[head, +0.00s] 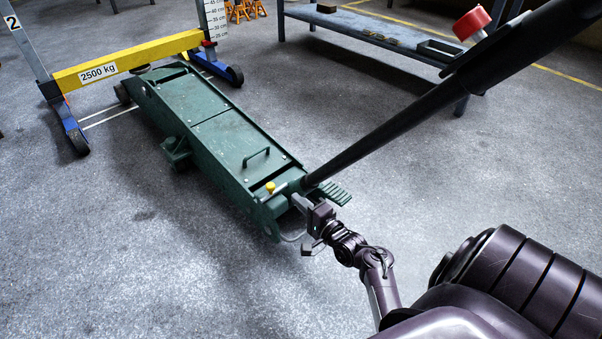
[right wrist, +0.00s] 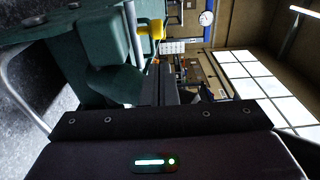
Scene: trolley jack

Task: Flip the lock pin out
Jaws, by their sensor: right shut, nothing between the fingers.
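The green trolley jack (head: 215,130) stands on the floor, its long black handle (head: 400,130) rising to the upper right. A small pin with a yellow knob (head: 270,186), which looks like the lock pin, sits at the jack's near end by the handle base. The yellow knob (right wrist: 152,29) also shows in the right wrist view, just beyond the fingertips. My right gripper (head: 299,203) is shut and empty, close beside the handle base, right of and below the knob. Whether it touches the jack or the pin I cannot tell. My left gripper is out of view.
A yellow beam (head: 140,58) marked 2500 kg on blue wheeled stands spans the jack's far end. A blue bench (head: 370,35) stands at the back right. The handle slants close above my right arm. The floor left of the jack is clear.

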